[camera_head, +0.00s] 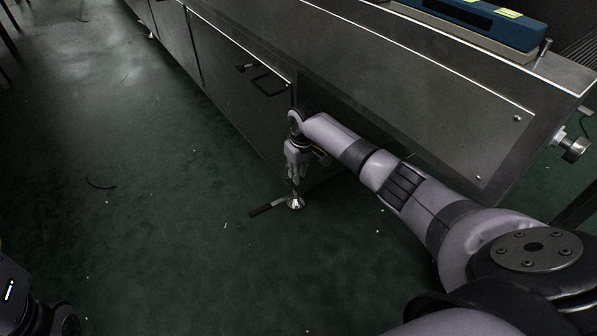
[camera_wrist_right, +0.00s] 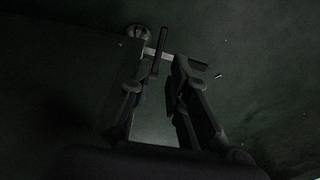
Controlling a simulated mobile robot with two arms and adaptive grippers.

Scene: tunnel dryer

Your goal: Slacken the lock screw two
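A dark lever (camera_head: 262,209) sticks out left from beside a shiny metal foot (camera_head: 295,203) low under the machine's corner; it looks like the lock screw's handle, but I see no label. My right gripper (camera_head: 294,180) points down just above the foot. In the right wrist view its two fingers (camera_wrist_right: 169,72) are apart, and a dark upright bar with a silver piece (camera_wrist_right: 150,53) shows near their tips. The foot (camera_wrist_right: 138,32) is just beyond. The view is too dark to tell whether the fingers touch the bar. My left gripper is not in view.
The long metal machine cabinet (camera_head: 400,110) stands close beside my right arm. A black door handle (camera_head: 268,84) sticks out from its side. A metal knob (camera_head: 573,149) is at its right end. The green floor (camera_head: 150,210) to the left is mostly clear.

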